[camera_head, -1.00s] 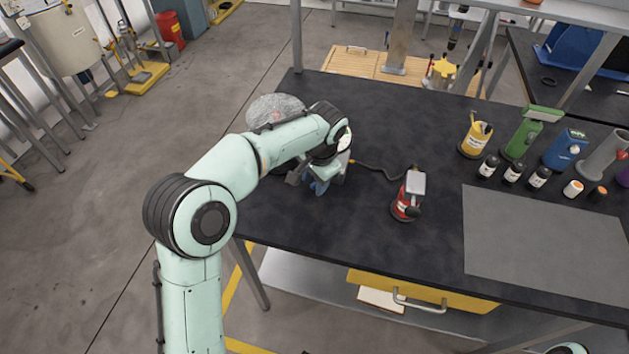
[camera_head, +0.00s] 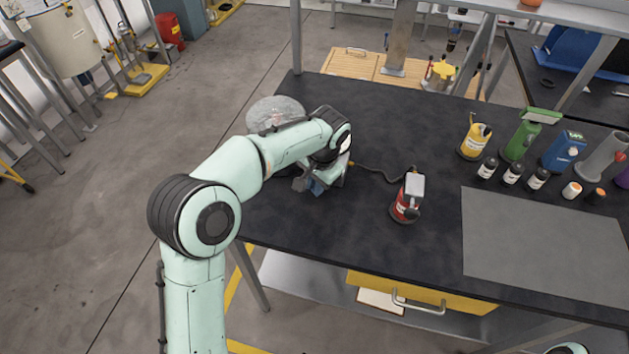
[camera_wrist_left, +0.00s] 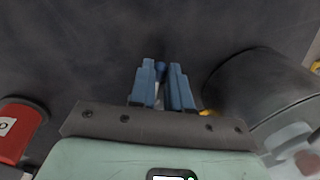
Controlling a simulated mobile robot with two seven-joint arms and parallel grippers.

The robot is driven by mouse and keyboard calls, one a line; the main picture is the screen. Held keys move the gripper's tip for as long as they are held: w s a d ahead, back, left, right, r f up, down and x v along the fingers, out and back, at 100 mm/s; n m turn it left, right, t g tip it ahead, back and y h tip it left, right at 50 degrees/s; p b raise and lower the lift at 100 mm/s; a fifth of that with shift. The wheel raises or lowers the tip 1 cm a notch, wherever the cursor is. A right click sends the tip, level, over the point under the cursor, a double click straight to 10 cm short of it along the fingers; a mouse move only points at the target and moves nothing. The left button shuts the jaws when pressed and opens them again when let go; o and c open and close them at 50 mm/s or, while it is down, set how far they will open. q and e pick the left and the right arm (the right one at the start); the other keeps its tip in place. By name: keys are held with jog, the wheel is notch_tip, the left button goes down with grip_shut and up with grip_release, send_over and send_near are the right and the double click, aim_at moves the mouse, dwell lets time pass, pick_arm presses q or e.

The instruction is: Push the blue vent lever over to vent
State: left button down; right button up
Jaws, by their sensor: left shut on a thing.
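My left gripper (camera_head: 317,188) is low over the bench near its left front edge, partly hidden by my own wrist. In the left wrist view its two blue fingers (camera_wrist_left: 163,88) are close together. A small blue knob (camera_wrist_left: 160,69) shows between their tips; it looks like the top of the blue vent lever, and the fingers are shut on it. The rest of the lever is hidden, so I cannot tell its angle. A clear dome (camera_head: 275,109) stands just behind my wrist. My right gripper is not in view.
A red device (camera_head: 402,210) with a hose stands to the right; its red body is at the left of the wrist view (camera_wrist_left: 14,136). A dark round body (camera_wrist_left: 262,88) is close right of the fingers. Several bottles and coloured tools stand farther right, behind a grey mat (camera_head: 540,245).

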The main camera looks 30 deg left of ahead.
pick_arm(q)
jog(key=n, duration=0.1)
jog(key=d+n+p, duration=0.1)
jog(key=n, duration=0.1)
jog(key=shift+d+r, duration=0.15)
jog(key=shift+d, duration=0.1)
jog(key=n+p, duration=0.1)
jog(key=d+n+g, duration=0.1)
jog(key=n, duration=0.1)
jog(key=shift+w+p, duration=0.15)
jog(key=shift+p, duration=0.25)
jog(key=n+p, duration=0.1)
jog(key=d+n, duration=0.1)
jog(key=n, duration=0.1)
jog(key=shift+w+d+p, duration=0.2)
jog(key=shift+w+p, duration=0.15)
jog(key=shift+w, duration=0.05)
jog(key=shift+w+d+n+g+h+p, duration=0.15)
jog(key=shift+w+d+n+g+p, duration=0.2)
jog(key=shift+n, duration=0.6)
jog(key=shift+w+d+n+g+h+p, duration=0.15)
jog(key=shift+n+p, duration=0.25)
jog(key=shift+n, duration=0.55)
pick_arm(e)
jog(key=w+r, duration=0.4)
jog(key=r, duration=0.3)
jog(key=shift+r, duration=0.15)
pick_arm(q)
jog(key=c, duration=1.1)
grip_release()
